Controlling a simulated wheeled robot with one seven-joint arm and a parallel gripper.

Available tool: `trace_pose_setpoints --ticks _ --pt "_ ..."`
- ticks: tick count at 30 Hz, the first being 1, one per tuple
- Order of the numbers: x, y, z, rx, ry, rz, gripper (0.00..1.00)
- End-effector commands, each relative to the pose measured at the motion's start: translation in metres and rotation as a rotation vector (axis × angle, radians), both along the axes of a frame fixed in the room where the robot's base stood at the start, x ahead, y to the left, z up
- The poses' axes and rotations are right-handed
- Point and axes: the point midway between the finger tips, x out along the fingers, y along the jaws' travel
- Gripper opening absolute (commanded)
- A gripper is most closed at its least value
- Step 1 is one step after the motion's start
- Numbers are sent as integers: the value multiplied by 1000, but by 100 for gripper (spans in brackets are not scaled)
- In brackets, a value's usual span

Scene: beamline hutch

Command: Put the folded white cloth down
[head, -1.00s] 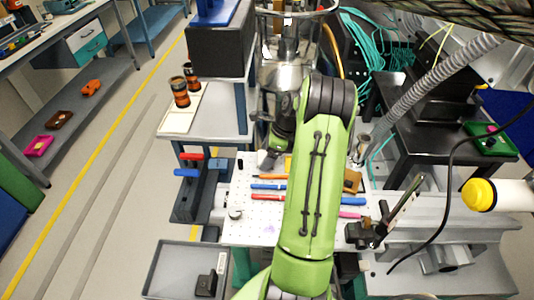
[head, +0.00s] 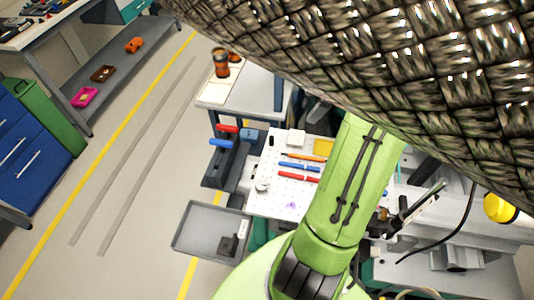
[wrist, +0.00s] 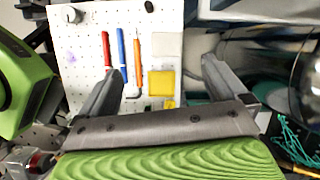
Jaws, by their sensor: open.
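The folded white cloth (head: 296,138) appears as a small flat white square on the white perforated board (head: 276,204). In the wrist view the cloth (wrist: 168,46) lies on the board beyond my fingertips, next to a yellow square pad (wrist: 161,83). My gripper (wrist: 162,58) is open, with nothing between its fingers, and stands back from the cloth. In the head view my gripper is hidden behind a dark woven shape and my green arm.
Red, blue and orange tools (wrist: 122,54) lie beside the cloth on the board. A white knob (wrist: 72,14) is at its edge. A grey tray (head: 210,230) is at the front left. The dark woven shape (head: 400,70) covers the upper right. The floor at left is clear.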

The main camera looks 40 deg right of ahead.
Motion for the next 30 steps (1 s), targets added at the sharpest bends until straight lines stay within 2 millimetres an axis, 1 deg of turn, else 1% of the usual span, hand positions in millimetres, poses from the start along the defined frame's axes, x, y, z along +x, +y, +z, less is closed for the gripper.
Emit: trace_pose_setpoints --ticks 1,2,3,5,6,7,8,9,11,12,14,15,18,21,24,30 --pt "12 32 20 -67 -11 141 99" --pt "16 51 30 -111 -16 232 99" --pt "19 77 43 -171 -27 360 99" --pt "18 115 60 -255 -44 549 99" --pt "15 139 70 -312 -58 672 99" --pt "11 157 77 -354 -69 763 99" --pt "5 174 83 -395 -82 855 99" --pt "-4 195 91 -450 -99 976 99" --pt "-20 224 99 -531 -130 1156 99" --pt "-33 242 104 -585 -153 1272 99" --pt "-54 265 107 -663 -189 1451 99" --pt "-69 277 108 -717 -217 1563 99" --pt "-104 298 104 -835 -283 1820 99" --pt "-128 308 96 -921 -337 2003 99" --pt "-138 311 91 -966 -363 2094 99" --pt "-140 311 90 -973 -366 2114 99"
